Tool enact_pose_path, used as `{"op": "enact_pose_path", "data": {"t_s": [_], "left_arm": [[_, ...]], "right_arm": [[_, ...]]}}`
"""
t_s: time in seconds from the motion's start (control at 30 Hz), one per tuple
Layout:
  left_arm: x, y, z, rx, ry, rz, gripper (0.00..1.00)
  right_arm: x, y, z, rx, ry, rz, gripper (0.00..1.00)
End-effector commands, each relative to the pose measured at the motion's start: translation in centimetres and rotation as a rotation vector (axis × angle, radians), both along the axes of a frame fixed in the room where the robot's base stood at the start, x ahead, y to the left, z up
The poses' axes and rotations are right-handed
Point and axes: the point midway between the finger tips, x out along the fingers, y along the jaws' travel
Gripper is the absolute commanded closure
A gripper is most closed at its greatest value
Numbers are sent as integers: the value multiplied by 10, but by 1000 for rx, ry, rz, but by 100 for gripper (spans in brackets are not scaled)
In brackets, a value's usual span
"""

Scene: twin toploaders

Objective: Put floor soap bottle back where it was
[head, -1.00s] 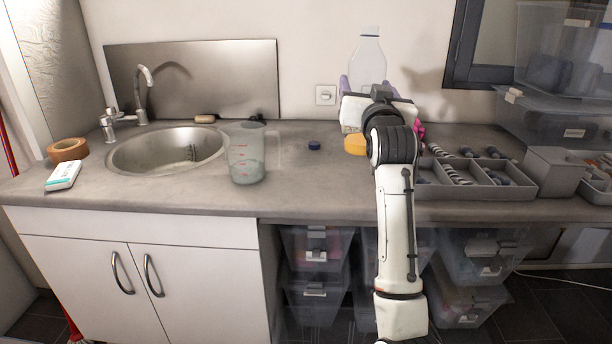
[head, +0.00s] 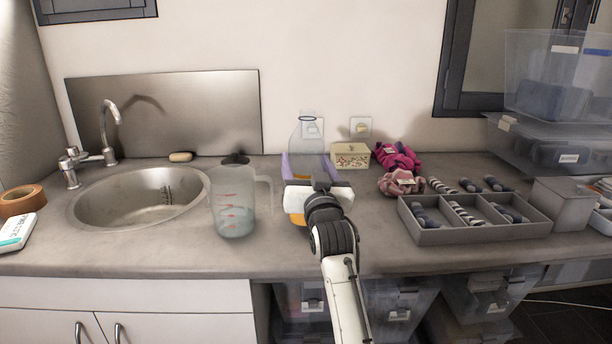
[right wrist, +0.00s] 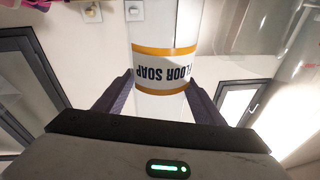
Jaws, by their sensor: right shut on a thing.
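My right gripper (head: 318,168) is shut on the floor soap bottle (head: 307,138), between the measuring jug and the patterned box. The bottle is clear at the top and upright in the head view. My gripper hides its lower part there, so I cannot tell whether its base touches the counter. In the right wrist view the bottle (right wrist: 165,70) stands between the fingers, with its white, orange-edged FLOOR SOAP label upside down. A yellow-orange thing (head: 297,219) shows partly below my gripper. My left gripper is not in view.
The measuring jug (head: 233,203) stands close left of my gripper, beside the sink (head: 140,200). To the right are the patterned box (head: 350,155), pink cloth items (head: 397,158) and a grey divided tray (head: 470,236). The counter (head: 385,240) is clear in front of the pink items.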

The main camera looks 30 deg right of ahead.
Motion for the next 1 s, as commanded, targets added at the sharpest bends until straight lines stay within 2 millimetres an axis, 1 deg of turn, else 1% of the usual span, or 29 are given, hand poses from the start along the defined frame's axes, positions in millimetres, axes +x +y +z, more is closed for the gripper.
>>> {"op": "enact_pose_path", "data": {"t_s": [0.03,0.13,0.43,0.53,0.57,0.63,0.67,0.9,1.0], "left_arm": [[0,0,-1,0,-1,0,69],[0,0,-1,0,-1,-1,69],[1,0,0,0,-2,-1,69],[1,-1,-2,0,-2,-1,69],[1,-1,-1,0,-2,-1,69],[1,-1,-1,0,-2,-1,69],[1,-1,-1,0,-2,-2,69],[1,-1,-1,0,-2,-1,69],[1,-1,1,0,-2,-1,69]], "right_arm": [[0,0,-10,1,3,0,85],[0,0,-19,1,0,0,85],[0,0,-21,1,-2,0,85],[0,0,-25,1,-2,0,85],[0,0,-25,2,1,0,32],[0,0,-24,2,1,0,20],[0,0,-24,2,1,0,17],[0,0,-24,1,1,0,17],[0,1,-20,1,1,0,17]]}}
